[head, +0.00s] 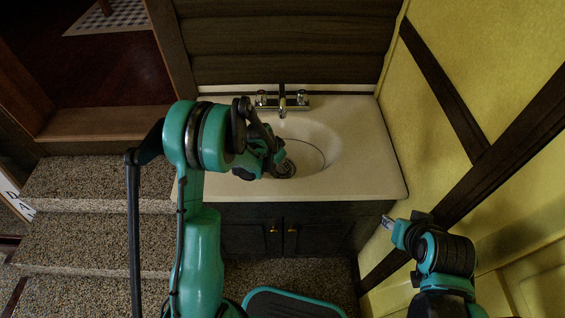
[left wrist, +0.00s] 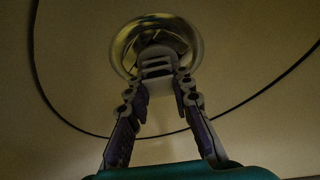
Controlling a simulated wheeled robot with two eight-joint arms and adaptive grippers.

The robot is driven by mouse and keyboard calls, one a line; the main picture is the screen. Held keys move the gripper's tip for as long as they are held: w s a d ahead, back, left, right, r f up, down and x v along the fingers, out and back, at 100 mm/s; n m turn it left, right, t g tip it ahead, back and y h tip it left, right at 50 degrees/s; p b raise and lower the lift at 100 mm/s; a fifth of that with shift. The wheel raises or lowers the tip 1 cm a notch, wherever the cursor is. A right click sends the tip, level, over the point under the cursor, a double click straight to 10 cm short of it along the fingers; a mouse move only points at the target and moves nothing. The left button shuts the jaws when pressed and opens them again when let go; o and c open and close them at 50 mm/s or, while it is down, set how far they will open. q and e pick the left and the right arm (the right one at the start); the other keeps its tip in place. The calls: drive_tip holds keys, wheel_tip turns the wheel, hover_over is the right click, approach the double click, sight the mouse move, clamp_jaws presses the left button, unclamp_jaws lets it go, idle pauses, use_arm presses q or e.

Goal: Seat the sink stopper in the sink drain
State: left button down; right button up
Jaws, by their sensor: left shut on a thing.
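The sink (head: 330,152) is a cream oval basin set in a pale counter. In the left wrist view the sink drain (left wrist: 122,46) is a round, brassy metal ring with a dark inside. My left gripper (left wrist: 157,70) is shut on the sink stopper (left wrist: 157,57), a small grey piece mostly hidden by the fingertips. The stopper overlaps the drain opening in that view; I cannot tell how deep it sits. In the head view the left gripper (head: 281,165) reaches down into the basin over the dark drain area. My right gripper (head: 387,222) is right of the cabinet, away from the sink.
A faucet (head: 282,101) with two handles stands at the back of the sink. A thin dark line (left wrist: 45,95) curves across the basin around the drain. A yellow wall (head: 440,130) is close on the right; carpeted steps (head: 95,185) are on the left.

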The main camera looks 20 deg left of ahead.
use_arm(q)
drive_tip(key=shift+s+f, duration=0.15)
drive_tip(key=shift+f, duration=0.05)
drive_tip(key=c, duration=1.3)
unclamp_jaws()
drive_tip(key=shift+o, duration=0.2)
drive_tip(key=o, duration=0.5)
drive_tip(key=shift+o, duration=0.2)
drive_tip(key=shift+r, duration=0.1)
drive_tip(key=p+v, duration=0.4)
drive_tip(key=v, duration=0.3)
